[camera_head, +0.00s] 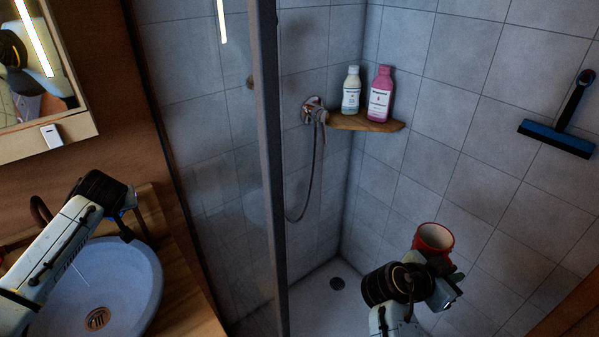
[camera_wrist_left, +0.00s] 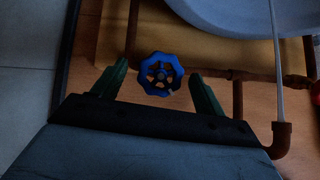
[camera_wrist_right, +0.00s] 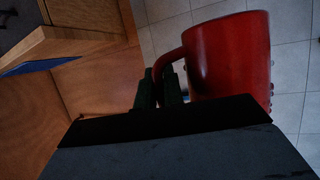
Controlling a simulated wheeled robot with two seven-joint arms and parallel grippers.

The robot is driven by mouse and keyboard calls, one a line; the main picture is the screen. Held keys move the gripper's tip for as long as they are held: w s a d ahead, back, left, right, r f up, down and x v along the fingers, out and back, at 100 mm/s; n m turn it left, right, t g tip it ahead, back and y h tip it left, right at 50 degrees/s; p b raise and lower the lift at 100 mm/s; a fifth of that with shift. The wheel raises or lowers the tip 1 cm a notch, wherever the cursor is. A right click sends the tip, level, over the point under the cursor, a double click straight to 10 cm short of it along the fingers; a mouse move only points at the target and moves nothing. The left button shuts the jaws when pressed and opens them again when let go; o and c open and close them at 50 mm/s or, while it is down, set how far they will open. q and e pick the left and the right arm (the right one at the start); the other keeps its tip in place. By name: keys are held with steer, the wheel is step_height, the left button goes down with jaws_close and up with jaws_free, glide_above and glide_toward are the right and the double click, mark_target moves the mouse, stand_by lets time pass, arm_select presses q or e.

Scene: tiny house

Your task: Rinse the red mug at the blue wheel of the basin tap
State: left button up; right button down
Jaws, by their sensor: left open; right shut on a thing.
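The red mug (camera_head: 421,238) is at the lower right in the head view, its open rim facing up. My right gripper (camera_head: 436,272) is shut on its handle; in the right wrist view the mug (camera_wrist_right: 230,60) is beside the fingers. The blue wheel (camera_wrist_left: 161,74) shows in the left wrist view between the open fingers of my left gripper (camera_wrist_left: 157,88); I cannot tell whether they touch it. In the head view my left arm mostly hides the wheel. The basin (camera_head: 140,290) is below my left arm. A thin pale line (camera_wrist_left: 275,70) at the copper spout (camera_wrist_left: 282,138) looks like running water.
A glass shower panel with a dark frame (camera_head: 270,170) stands between the basin and the mug. A wooden corner shelf (camera_head: 385,125) holds a white bottle (camera_head: 351,92) and a pink bottle (camera_head: 380,95). A blue squeegee (camera_head: 556,137) hangs on the right wall.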

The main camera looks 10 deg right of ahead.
arm_select(q)
steer(key=shift+w+a+f, duration=0.2)
steer(key=shift+w+f, duration=0.15)
steer(key=shift+f, duration=0.05)
steer(key=c, duration=1)
steer(key=shift+o, duration=0.2)
steer(key=shift+r+m+p, duration=0.1)
steer(key=shift+m+p, duration=0.6)
steer(key=shift+p, duration=0.25)
steer(key=shift+d+m+y+p, duration=0.1)
steer(key=shift+m+y+p, duration=0.4)
steer(key=shift+m+p, duration=0.15)
steer(key=shift+m+g+y+p, duration=0.35)
steer(key=shift+m+p, duration=0.2)
steer(key=shift+m, duration=0.3)
steer(key=shift+m+y+p, duration=0.35)
steer(key=shift+m+y, duration=0.1)
steer(key=shift+m, duration=0.45)
steer(key=o, duration=1)
steer(key=shift+c, duration=0.2)
